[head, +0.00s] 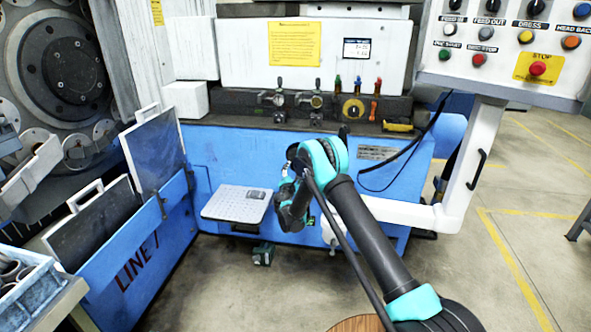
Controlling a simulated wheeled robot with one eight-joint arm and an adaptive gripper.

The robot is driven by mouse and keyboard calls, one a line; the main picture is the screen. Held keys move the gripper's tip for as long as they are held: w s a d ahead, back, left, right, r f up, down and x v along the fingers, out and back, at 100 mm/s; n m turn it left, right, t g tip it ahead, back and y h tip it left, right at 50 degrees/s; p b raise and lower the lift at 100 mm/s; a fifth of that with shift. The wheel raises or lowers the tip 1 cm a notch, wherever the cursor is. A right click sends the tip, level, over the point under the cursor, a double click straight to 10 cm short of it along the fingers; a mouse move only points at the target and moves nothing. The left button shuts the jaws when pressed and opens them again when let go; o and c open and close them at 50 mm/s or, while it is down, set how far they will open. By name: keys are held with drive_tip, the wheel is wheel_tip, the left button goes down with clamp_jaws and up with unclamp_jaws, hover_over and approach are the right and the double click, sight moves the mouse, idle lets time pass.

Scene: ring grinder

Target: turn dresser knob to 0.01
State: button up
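My arm rises from the lower right and bends at a teal joint below the dial. My gripper (290,208) appears to be at the dark end of the arm, low in front of the blue machine front and well apart from the dial. Its fingers cannot be made out, and no held object shows.
Upright levers (279,95) and a red-handled tool (375,100) flank the dial. A control panel (505,45) hangs at the upper right on a white post (475,150). A small grey platform (237,204) juts out low. Open floor (500,270) lies right.

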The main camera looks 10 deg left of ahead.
drive_tip(key=s, duration=0.6)
drive_tip(key=shift+s, duration=0.3)
drive_tip(key=shift+a, duration=0.1)
drive_tip(key=s+d+r+m+g+h, duration=0.15)
drive_tip(key=d+r+m, duration=0.3)
drive_tip(key=d, duration=0.45)
drive_tip(key=s+d+r+m+g+h, duration=0.1)
drive_tip(key=d+r+m+g+h, duration=0.2)
drive_tip(key=d+r, duration=0.5)
drive_tip(key=s+d+r+m+g, duration=0.1)
drive_tip(key=s+d+m+g, duration=0.3)
drive_tip(key=s+d+m, duration=0.65)
drive_tip(key=s+d+m+g+y, duration=0.1)
drive_tip(key=s+d+m+g, duration=0.1)
drive_tip(key=s+d, duration=0.6)
drive_tip(key=s+d+m+g+y, duration=0.1)
drive_tip(key=s+d, duration=0.2)
drive_tip(key=s, duration=0.9)
drive_tip(key=s+f+m+g+y, duration=0.1)
drive_tip(key=s+f+m, duration=0.1)
drive_tip(key=s, duration=0.6)
drive_tip(key=s+a+f+m+g+y, duration=0.1)
drive_tip(key=s+f+m+y, duration=0.1)
drive_tip(key=s, duration=0.7)
drive_tip(key=shift+s+a+f+m, duration=0.2)
drive_tip(key=shift+f+m, duration=0.15)
drive_tip(key=shift+m, duration=0.25)
